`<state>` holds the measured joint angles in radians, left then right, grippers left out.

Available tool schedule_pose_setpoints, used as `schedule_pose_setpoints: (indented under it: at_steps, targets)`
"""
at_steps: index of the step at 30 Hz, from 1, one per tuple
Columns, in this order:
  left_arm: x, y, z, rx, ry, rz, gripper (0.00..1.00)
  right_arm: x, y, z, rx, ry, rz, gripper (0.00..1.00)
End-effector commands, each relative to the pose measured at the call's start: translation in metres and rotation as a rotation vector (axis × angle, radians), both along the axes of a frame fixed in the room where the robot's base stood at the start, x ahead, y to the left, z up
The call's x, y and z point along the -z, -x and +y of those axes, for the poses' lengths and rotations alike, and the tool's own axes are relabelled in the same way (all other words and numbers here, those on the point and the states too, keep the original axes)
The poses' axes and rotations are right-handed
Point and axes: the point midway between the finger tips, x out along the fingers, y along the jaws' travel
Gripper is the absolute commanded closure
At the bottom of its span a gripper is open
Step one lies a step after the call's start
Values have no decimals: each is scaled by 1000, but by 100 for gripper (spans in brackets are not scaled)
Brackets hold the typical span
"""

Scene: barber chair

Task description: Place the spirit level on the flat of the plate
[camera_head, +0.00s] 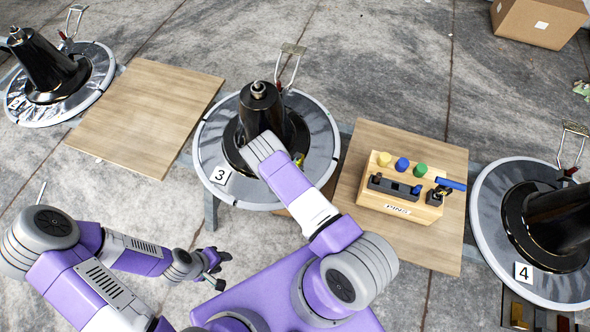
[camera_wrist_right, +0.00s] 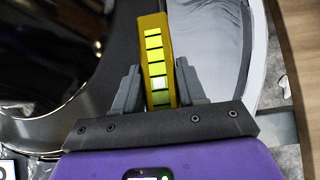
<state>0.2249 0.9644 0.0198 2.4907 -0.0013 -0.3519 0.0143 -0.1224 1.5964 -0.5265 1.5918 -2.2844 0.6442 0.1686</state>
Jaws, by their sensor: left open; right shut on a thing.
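In the head view only a small yellow bit of the level (camera_head: 299,158) shows beside my right arm. The round grey plate (camera_head: 210,130) marked 3 lies beneath it, around a black column. It also shows in the right wrist view (camera_wrist_right: 240,60). I cannot tell whether the level touches the plate. My left gripper (camera_head: 222,272) is open and empty, low at left.
The black column (camera_head: 262,110) rises from plate 3. A wooden pin box (camera_head: 400,190) stands on a board at right. A bare board (camera_head: 150,110) lies at left. Similar plates with columns stand at far left and right (camera_head: 490,215). A cardboard box (camera_head: 540,20) is at the back.

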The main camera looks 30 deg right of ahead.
Motion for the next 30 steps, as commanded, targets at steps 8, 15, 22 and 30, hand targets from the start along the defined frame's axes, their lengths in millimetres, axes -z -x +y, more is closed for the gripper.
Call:
schedule_pose_setpoints:
  at_steps: [8,15,22,30]
  targets:
    - [-21,0,0,0,0,0,57,-46,-1,0,1,-1,-4,100]
    - [-37,0,0,0,0,0,57,-88,-1,0,1,0,-3,100]
    - [-40,0,0,0,0,0,57,-101,0,0,0,0,-2,100]
    - [-42,0,0,0,0,0,57,-148,-13,15,-8,-4,-9,100]
